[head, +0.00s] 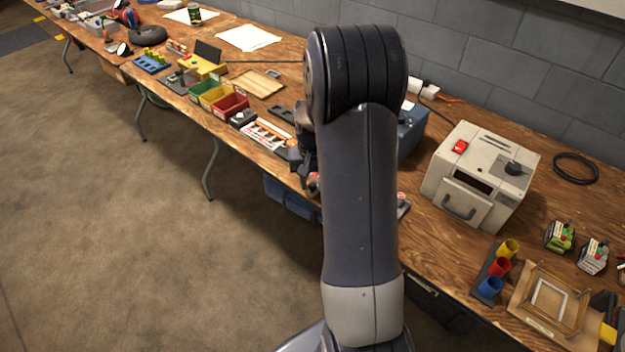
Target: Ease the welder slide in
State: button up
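A beige box-shaped machine (497,160) stands on the bench right of my arm and looks like the welder. It has a red switch, a dark knob on top and a dark slot in front. Below the slot is a front panel with a dark curved handle (459,212), which may be the slide. I cannot tell how far out it sits. My gripper (306,168) is mostly hidden behind my arm, over the bench left of the machine. Its fingers and anything between them cannot be made out.
A blue-grey box (411,132) stands partly behind my arm. Yellow, red and blue cups (500,267), a wooden frame (550,298) and small devices (559,237) lie right of the machine. Colored bins (230,104) stand left. A black cable coil (576,169) lies near the wall.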

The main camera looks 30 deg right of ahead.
grip_shut()
jog(key=shift+w+d+p, duration=0.15)
jog(key=shift+w+d, duration=0.3)
jog(key=shift+d, duration=0.7)
jog(key=shift+w+d+p, duration=0.2)
jog(key=shift+w+d, duration=0.2)
jog(key=shift+d, duration=0.7)
jog(key=shift+w+d+p, duration=0.15)
jog(key=shift+w+d, duration=0.3)
jog(key=shift+d, duration=0.7)
grip_release()
jog(key=shift+r, duration=5.4)
jog(key=shift+o, duration=0.2)
